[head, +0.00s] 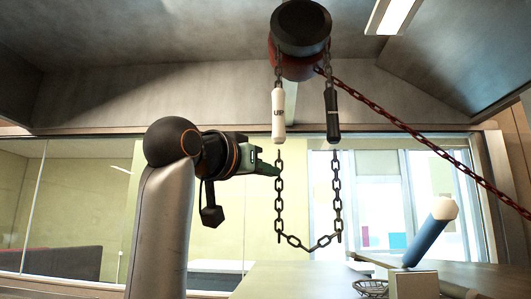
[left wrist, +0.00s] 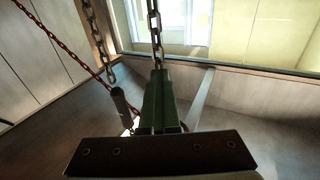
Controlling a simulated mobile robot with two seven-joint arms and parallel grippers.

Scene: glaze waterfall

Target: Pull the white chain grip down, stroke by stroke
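The white chain grip (head: 278,115), lettered "UP", hangs upright on the left chain below a dark, red-sided drum (head: 300,35). A black grip (head: 332,114) hangs beside it on the right chain and also shows in the left wrist view (left wrist: 121,105). My left gripper (head: 273,169) is just below the white grip, with its tips at the chain (head: 279,200). In the left wrist view its green fingers (left wrist: 157,85) look closed together, and the chain (left wrist: 155,30) meets their tips. Whether a link is between them is unclear. The white grip is not clearly visible there. My right gripper is not in view.
The chain loop hangs free below both grips. A red chain (head: 420,138) slants from the drum down to the right. A blue cylinder with a pale end (head: 428,238) leans above a pale block (head: 413,285) at lower right. A window wall stands behind.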

